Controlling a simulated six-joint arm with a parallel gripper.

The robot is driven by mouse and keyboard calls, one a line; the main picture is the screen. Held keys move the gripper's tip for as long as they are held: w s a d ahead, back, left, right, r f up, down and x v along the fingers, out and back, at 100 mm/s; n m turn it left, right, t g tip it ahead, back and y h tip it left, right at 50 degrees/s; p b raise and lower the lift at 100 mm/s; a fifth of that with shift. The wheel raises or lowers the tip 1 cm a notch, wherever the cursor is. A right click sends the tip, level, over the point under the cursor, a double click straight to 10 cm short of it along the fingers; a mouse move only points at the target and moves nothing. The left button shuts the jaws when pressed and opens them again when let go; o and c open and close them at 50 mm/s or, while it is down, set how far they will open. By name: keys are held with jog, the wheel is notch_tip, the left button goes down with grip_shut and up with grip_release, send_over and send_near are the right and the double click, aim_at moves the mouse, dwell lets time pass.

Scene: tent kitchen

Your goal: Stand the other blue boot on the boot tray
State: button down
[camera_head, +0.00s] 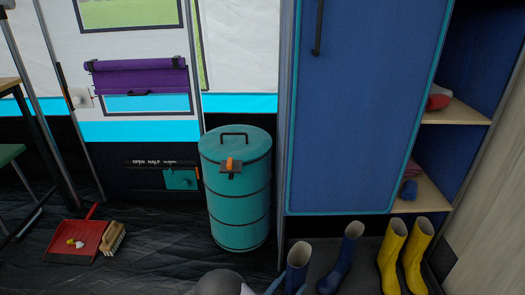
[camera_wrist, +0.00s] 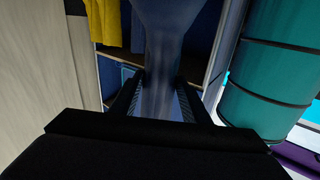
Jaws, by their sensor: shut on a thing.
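My gripper (camera_wrist: 160,108) is shut on a blue boot (camera_wrist: 160,65), whose shaft runs between the two fingers in the wrist view. In the head view this boot (camera_head: 298,255) shows at the bottom edge, upright or nearly so. Its foot is cut off by the frame, so I cannot tell whether it touches anything below. The first blue boot (camera_head: 346,250) stands to its right on the dark boot tray (camera_head: 369,265), leaning slightly. The fingers are not clearly visible in the head view.
Two yellow boots (camera_head: 392,250) stand on the right of the tray. A tall blue cabinet (camera_head: 365,105) with open shelves rises behind. A teal canister (camera_head: 237,200) stands left of the boots. A red dustpan (camera_head: 76,238) and a brush (camera_head: 113,238) lie farther left.

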jog(key=s+d+r+m+g+h+p, duration=0.1)
jog(key=s+d+r+p, duration=0.15)
jog(key=r, duration=0.35)
jog(key=s+d+r+m+g+h+p, duration=0.1)
jog(key=d+r+p, duration=0.1)
jog(key=r+p, duration=0.3)
jog(key=s+d+r+m+g+h+p, duration=0.1)
jog(key=s+d+r+p, duration=0.15)
jog(key=r, duration=0.45)
notch_tip(320, 180, up, 43)
jog(key=w+n+t+y+p, duration=0.1)
jog(key=n+t+y+p, duration=0.3)
jog(key=p, duration=4.3)
jog(key=shift+w+r+n+y, duration=0.2)
jog(key=shift+n+y, duration=0.1)
jog(key=shift+y, duration=0.2)
jog(key=shift+a, duration=0.1)
jog(key=shift+f, duration=0.1)
